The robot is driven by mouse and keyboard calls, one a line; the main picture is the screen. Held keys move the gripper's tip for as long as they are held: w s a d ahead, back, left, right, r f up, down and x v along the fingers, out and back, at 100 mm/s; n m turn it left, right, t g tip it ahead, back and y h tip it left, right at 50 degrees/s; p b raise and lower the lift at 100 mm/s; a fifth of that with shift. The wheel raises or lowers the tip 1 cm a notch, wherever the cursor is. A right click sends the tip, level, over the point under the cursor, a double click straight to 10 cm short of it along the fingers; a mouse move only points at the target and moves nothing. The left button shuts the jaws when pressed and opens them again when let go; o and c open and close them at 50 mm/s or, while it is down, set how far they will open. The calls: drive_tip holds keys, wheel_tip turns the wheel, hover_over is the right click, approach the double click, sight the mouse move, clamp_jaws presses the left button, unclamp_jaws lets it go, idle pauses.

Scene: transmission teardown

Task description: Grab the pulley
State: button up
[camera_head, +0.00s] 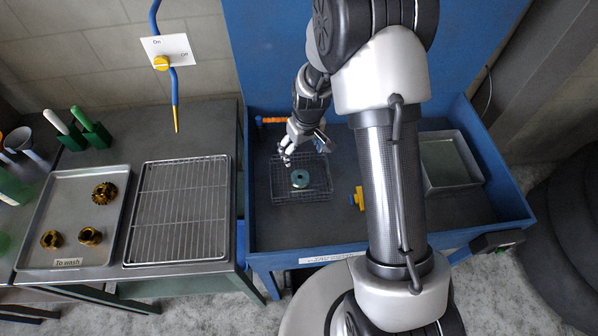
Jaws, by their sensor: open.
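A round teal disc with a central hole (300,178), which looks like the pulley, lies in a wire basket (318,194) inside the blue-walled basin. My gripper (286,158) is open above the back left part of the basket, a little behind and left of the disc. It appears apart from the disc. The fingertips are small in this view, and their exact height over the basket is hard to tell.
The blue basin (262,232) has raised walls. A yellow part (359,198) and a metal tray (450,188) are to the right. On the left table are a wire rack (180,210) and a "To wash" tray (66,205) with brass gears (104,193).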

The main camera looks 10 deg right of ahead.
drive_tip(key=b, duration=0.3)
hover_over(300, 177)
drive_tip(key=f, duration=1.2)
drive_tip(key=shift+s+a+f, duration=0.1)
drive_tip(key=shift+s+a, duration=0.1)
drive_tip(key=shift+s, duration=0.1)
drive_tip(key=f, duration=0.1)
drive_tip(key=f+b, duration=0.1)
drive_tip(key=f, duration=0.3)
drive_tip(key=shift+w+d+f+b, duration=0.15)
drive_tip(key=shift+d+b, duration=0.1)
drive_tip(key=shift+b, duration=0.15)
drive_tip(key=shift+c, duration=0.5)
drive_tip(key=c, duration=1.6)
